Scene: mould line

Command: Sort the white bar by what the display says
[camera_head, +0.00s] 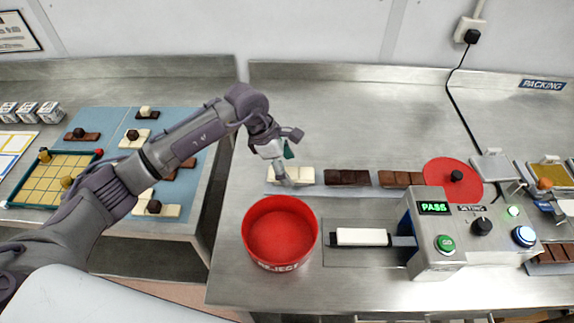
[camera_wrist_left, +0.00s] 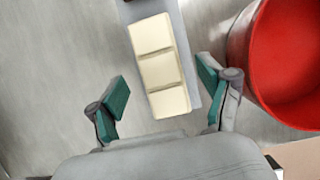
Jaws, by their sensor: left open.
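The white bar (camera_head: 305,175), cream and made of square segments, lies on a pale grey strip on the steel bench. In the left wrist view the white bar (camera_wrist_left: 158,65) runs up between the fingers. My left gripper (camera_head: 284,165) is above its left end and hides part of it. In the wrist view my left gripper (camera_wrist_left: 163,86) is open, with a green pad on each side of the bar. The display (camera_head: 434,208) on the grey machine reads PASS in green. The red REJECT bin (camera_head: 280,262) stands in front of the bar. My right gripper is not in view.
Brown bars (camera_head: 347,177) lie right of the white bar. A white block (camera_head: 362,237) sits at the machine's left side. A red disc (camera_head: 453,172) with a black knob is behind the machine. A PACKING sign (camera_head: 542,85) is at far right. A blue mat (camera_head: 110,125) lies left.

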